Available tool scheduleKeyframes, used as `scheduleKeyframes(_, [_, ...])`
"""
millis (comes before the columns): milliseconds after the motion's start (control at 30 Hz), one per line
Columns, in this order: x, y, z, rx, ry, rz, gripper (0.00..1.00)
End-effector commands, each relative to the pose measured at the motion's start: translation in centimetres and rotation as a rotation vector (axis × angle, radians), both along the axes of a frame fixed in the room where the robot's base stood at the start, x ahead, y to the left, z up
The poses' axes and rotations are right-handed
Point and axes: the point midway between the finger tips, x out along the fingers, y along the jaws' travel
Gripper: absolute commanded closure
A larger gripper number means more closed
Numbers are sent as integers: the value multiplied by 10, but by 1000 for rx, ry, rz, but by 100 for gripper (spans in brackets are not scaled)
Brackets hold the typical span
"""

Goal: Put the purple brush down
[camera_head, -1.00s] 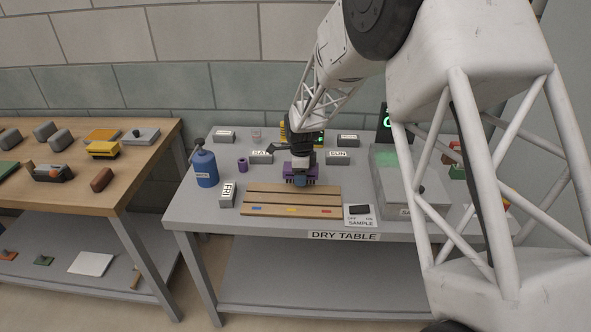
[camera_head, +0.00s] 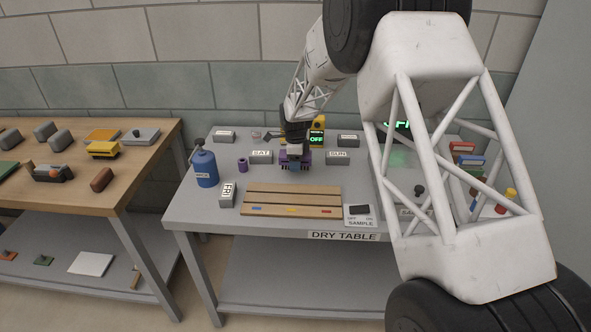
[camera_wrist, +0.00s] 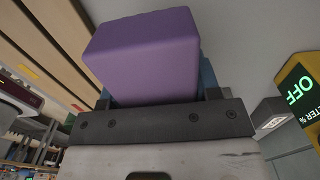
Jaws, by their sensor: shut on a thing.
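The purple brush (camera_head: 283,158) is between the jaws of my gripper (camera_head: 295,165), over the back middle of the grey dry table (camera_head: 195,212). In the wrist view the brush is a large purple block (camera_wrist: 145,55) filling the space beyond my gripper (camera_wrist: 160,105), with blue jaw parts at its sides. My gripper is shut on it. The brush's underside is hidden, so I cannot tell whether it touches the table.
A wooden grooved board (camera_head: 292,202) lies in front. SAT (camera_head: 261,157), SUN (camera_head: 338,158) and FRI (camera_head: 227,195) blocks stand around. A purple cup (camera_head: 242,165) and blue bottle (camera_head: 205,168) are left. A yellow meter reading OFF (camera_head: 317,138) stands close behind right.

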Motion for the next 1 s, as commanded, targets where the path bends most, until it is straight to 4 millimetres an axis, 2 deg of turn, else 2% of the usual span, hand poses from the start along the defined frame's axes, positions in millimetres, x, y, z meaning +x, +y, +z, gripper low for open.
scheduleKeyframes(167, [0, 0, -3, 0, 0, 0, 81])
scheduleKeyframes(500, [0, 0, -33, 0, 0, 0, 81])
scheduleKeyframes(967, [0, 0, -38, 0, 0, 0, 81])
scheduleKeyframes(1000, [0, 0, -38, 0, 0, 0, 42])
